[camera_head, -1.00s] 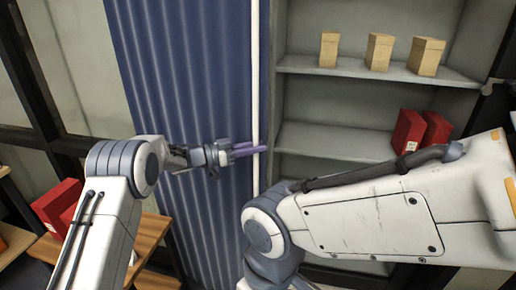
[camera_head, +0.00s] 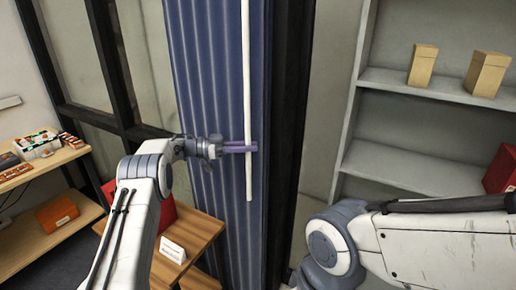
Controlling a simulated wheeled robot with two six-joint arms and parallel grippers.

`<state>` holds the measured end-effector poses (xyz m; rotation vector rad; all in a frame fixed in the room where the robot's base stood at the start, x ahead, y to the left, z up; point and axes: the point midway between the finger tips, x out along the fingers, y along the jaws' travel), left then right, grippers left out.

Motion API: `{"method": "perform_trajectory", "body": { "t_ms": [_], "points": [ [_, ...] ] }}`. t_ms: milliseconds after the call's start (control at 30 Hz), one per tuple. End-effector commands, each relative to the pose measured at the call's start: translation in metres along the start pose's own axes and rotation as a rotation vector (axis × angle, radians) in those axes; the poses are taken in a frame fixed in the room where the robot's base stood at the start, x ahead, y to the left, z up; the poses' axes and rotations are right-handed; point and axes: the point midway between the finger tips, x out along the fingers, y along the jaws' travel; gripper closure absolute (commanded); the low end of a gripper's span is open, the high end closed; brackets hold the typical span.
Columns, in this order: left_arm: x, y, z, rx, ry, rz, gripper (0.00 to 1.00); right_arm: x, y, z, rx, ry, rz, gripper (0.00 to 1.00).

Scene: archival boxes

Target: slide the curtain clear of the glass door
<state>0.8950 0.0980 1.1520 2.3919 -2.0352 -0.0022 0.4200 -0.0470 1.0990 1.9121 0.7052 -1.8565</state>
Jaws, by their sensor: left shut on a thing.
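The blue pleated curtain (camera_head: 205,95) hangs in the middle of the view, in a narrow upright strip. A thin white rod (camera_head: 246,75) hangs along the front of its right part. I cannot tell which of these is the glass door. My right arm comes in at the lower right, but its gripper is out of view.
A grey shelf unit (camera_head: 410,80) with tan boxes (camera_head: 487,73) and a red box (camera_head: 501,170) stands on the right. A wooden table (camera_head: 190,235) with a white card (camera_head: 173,249) stands below my left arm. A wooden shelf with small goods (camera_head: 45,148) is at the left.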

Motion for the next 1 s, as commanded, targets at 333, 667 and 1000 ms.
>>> {"method": "perform_trajectory", "body": {
  "t_ms": [333, 667, 1000],
  "points": [
    [-0.014, -0.004, -0.004, 0.006, 0.004, -0.023, 1.00, 0.000, 0.000, 0.000, 0.000, 0.000, 0.000, 0.50],
    [-0.015, -0.004, -0.003, 0.004, 0.002, -0.022, 0.66, 0.000, 0.000, 0.000, 0.000, 0.000, 0.000, 0.50],
    [-0.043, -0.003, 0.001, 0.005, 0.002, -0.023, 0.66, 0.013, 0.001, 0.001, 0.000, 0.000, 0.000, 0.50]
  ]
}}
